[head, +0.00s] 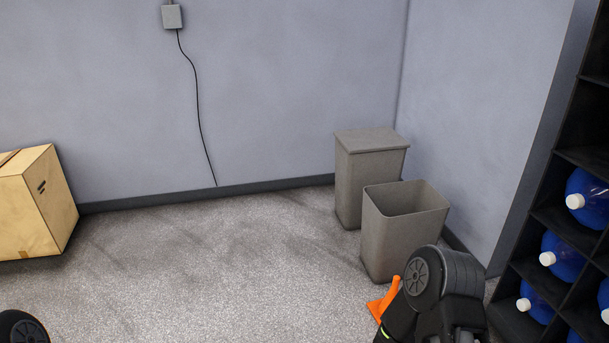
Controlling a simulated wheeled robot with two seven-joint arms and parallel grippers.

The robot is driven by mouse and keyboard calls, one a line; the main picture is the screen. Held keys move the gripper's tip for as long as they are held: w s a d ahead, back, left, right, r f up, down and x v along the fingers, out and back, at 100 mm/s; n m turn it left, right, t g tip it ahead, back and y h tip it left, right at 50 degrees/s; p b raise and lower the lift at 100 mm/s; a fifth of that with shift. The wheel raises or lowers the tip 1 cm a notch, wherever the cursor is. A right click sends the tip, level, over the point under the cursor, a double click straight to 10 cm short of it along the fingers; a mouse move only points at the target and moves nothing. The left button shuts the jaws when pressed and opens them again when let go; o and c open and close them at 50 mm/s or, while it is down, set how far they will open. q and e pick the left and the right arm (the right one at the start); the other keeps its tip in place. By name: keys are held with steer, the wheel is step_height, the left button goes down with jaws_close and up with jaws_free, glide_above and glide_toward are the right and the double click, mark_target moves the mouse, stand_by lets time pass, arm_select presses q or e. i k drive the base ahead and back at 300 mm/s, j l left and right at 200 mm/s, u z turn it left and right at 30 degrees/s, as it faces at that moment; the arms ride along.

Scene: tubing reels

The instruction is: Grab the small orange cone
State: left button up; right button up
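The small orange cone (388,296) stands on the grey carpet in front of the open bin, low in the head view and right of the middle. My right arm covers its right part, so only its left side and part of its base show. The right arm comes up from the bottom edge beside the cone; its gripper fingers are not visible. Only a dark rounded part of my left arm shows in the bottom left corner, and its gripper is out of view.
An open grey bin (405,242) and a lidded grey bin (369,188) stand in the corner. A black rack (548,215) with blue bottles (562,257) is at the right. A cardboard box (38,205) is at the left. The carpet (215,265) between is clear.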

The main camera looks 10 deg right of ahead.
mark_target(377, 307)
steer(key=i+z, duration=0.3)
steer(key=i, duration=0.15)
steer(key=i+j+z, duration=0.3)
steer(key=i, duration=0.15)
steer(key=i+j+z, duration=0.3)
steer(key=i, duration=0.15)
steer(key=i+z, duration=0.3)
steer(key=z, duration=0.2)
steer(key=i+j+z, duration=0.2)
steer(key=z, duration=0.3)
steer(key=i+j+z, duration=0.3)
steer(key=z, duration=0.2)
steer(key=i+j+z, duration=0.15)
steer(key=j+z, duration=0.2)
steer(key=z, duration=0.15)
steer(key=i+j+z, duration=0.1)
steer(key=j+z, duration=0.4)
steer(key=i+j+z, duration=0.1)
steer(key=j+z, duration=0.15)
